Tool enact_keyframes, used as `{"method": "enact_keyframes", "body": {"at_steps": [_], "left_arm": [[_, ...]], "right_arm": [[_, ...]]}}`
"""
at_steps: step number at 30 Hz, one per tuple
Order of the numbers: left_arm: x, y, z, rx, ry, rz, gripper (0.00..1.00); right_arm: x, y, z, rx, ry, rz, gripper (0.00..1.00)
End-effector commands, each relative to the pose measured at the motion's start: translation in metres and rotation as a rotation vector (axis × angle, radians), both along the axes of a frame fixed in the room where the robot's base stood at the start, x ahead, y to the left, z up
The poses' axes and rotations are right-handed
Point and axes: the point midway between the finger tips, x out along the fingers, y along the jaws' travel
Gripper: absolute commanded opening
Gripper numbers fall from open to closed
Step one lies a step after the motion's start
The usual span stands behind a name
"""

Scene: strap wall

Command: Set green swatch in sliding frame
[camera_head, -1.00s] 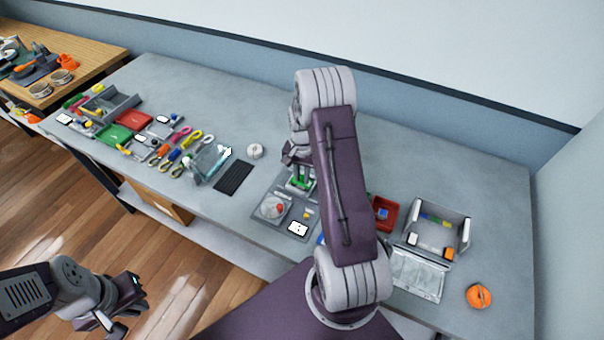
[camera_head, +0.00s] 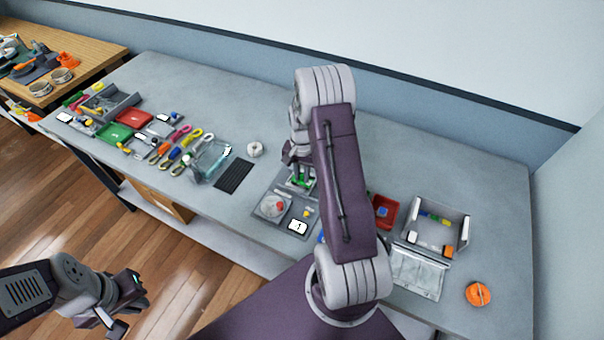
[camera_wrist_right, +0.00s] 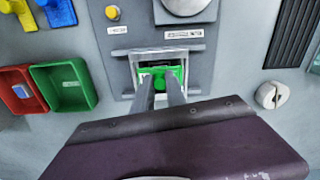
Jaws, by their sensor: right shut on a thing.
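The green swatch (camera_wrist_right: 160,76) sits between my right gripper's fingertips, inside the pale rectangular frame (camera_wrist_right: 133,72) on the grey panel (camera_wrist_right: 115,62). My right gripper (camera_wrist_right: 160,92) is shut on the swatch, its fingers reaching into the frame. The fingers hide part of the swatch, so I cannot tell whether it lies flat or touches the bottom. In the head view, the swatch (camera_head: 301,181) shows as a small green patch beside my right arm. My left gripper (camera_head: 122,306) hangs over the floor, away from the table; its finger opening is unclear.
A white round knob-like object (camera_head: 255,150) and a black ribbed mat (camera_head: 233,177) lie left of the panel.

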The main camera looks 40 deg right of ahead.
Motion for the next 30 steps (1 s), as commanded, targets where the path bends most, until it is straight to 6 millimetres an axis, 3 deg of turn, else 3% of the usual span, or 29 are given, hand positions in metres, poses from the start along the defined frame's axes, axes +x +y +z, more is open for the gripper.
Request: {"method": "enact_keyframes", "body": {"at_steps": [6,7,9,16,17,18,19,30], "left_arm": [[0.0,0.0,0.0001,0.0,0.0,0.0,0.07],[0.0,0.0,0.0001,0.0,0.0,0.0,0.07],[0.0,0.0,0.0001,0.0,0.0,0.0,0.07],[0.0,0.0,0.0001,0.0,0.0,0.0,0.07],[0.0,0.0,0.0001,0.0,0.0,0.0,0.07],[0.0,0.0,0.0001,0.0,0.0,0.0,0.07],[0.0,0.0,0.0001,0.0,0.0,0.0,0.07],[0.0,0.0,0.004,0.0,0.0,0.0,0.07]], "right_arm": [[-0.0001,0.0,-0.0009,0.0,0.0,0.0,0.0],[-0.0001,0.0,-0.0009,0.0,0.0,0.0,0.22],[-0.0001,0.0,-0.0009,0.0,0.0,0.0,0.42],[-0.0001,0.0,-0.0009,0.0,0.0,0.0,0.42],[-0.0002,0.0001,-0.001,0.0,0.0,0.0,0.45],[-0.0002,0.0001,-0.001,0.0,0.0,0.0,0.56],[-0.0002,0.0001,-0.001,0.0,0.0,0.0,0.6],[-0.0001,0.0001,0.0034,0.0,0.0,0.0,0.6]]}}
